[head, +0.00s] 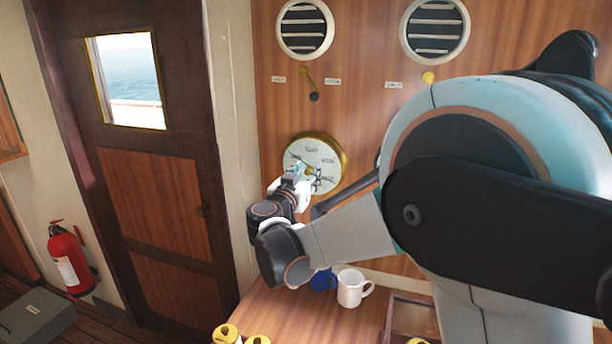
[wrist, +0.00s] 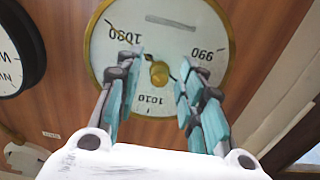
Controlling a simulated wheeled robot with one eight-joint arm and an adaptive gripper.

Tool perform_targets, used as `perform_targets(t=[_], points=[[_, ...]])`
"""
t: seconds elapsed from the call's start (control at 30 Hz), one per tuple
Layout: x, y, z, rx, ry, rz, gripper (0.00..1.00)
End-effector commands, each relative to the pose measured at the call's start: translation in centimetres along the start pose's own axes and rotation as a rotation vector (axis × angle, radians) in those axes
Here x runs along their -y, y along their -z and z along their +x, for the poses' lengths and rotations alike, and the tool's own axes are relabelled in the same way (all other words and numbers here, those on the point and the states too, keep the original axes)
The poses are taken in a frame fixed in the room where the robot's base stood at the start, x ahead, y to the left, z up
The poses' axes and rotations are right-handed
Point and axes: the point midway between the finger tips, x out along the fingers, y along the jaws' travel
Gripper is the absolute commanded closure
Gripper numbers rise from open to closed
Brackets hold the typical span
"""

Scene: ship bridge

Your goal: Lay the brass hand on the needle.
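The barometer (head: 327,153) is a round white dial with a brass rim on the wood wall; it also fills the middle of the wrist view (wrist: 209,28), where its numbers appear upside down. A brass knob (wrist: 159,74) sits at the dial's centre. The brass hand and the needle are hard to separate; dark thin lines show near the knob, partly behind the fingers. My gripper (wrist: 160,62) is open at the dial, with one finger on each side of the knob and a gap between. Contact with the dial cannot be told. My gripper also shows in the head view (head: 304,173).
A white mug (head: 351,288) and a blue mug (head: 321,280) stand on the wooden counter (head: 290,312) below. A small lever (head: 309,84) and vents (head: 305,28) are above the barometer. A black-rimmed dial (wrist: 12,60) is at left in the wrist view.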

Motion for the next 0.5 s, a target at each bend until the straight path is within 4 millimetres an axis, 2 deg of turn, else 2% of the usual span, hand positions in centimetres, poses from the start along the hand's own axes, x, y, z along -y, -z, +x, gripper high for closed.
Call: perform_targets(t=[0.03,0.1,0.13,0.5], points=[[0.00,0.00,-0.01,0.000,0.000,0.000,0.82],[0.01,0.00,-0.02,0.000,0.000,0.000,0.97],[0.01,0.00,-0.02,0.000,0.000,0.000,1.00],[0.01,-0.02,-0.03,0.000,0.000,-0.029,1.00]])
